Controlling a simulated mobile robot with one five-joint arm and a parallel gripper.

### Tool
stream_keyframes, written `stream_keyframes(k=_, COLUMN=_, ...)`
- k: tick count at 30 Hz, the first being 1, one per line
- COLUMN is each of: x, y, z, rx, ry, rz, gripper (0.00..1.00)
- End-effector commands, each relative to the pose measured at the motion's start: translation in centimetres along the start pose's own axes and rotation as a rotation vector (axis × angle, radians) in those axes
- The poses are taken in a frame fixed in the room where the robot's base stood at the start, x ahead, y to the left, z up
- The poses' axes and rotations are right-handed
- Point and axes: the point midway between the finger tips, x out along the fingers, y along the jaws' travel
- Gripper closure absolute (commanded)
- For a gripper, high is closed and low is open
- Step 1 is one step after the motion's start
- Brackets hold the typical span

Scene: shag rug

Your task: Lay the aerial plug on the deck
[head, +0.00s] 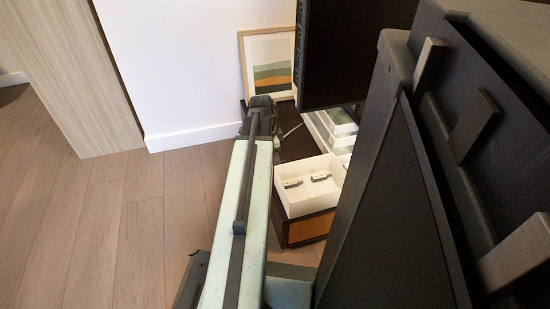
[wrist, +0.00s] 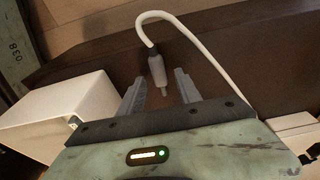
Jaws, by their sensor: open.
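I cannot tell whether the plug rests on the surface.
A white box (wrist: 55,112) with a small socket-like fitting stands left of my gripper. A white open tray (head: 291,204) with small connectors is nearer in the head view. A black screen (head: 350,45), a framed picture (head: 268,62) and white trays (head: 335,125) are close by.

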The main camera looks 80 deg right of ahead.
Motion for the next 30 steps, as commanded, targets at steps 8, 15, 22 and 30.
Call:
stream_keyframes(k=8, x=-6.0, y=0.0, z=-0.2, rx=0.0, ry=0.0, rz=0.0, gripper=0.59)
stream_keyframes(k=15, x=-10.9, y=0.0, z=-0.2, rx=-0.001, ry=0.0, rz=0.0, gripper=0.59)
stream_keyframes(k=22, x=-11.4, y=0.0, z=-0.1, rx=0.001, ry=0.0, rz=0.0, gripper=0.59)
stream_keyframes(k=30, x=-11.5, y=-0.3, z=1.2, rx=-0.036, ry=-0.003, rz=-0.003, gripper=0.59)
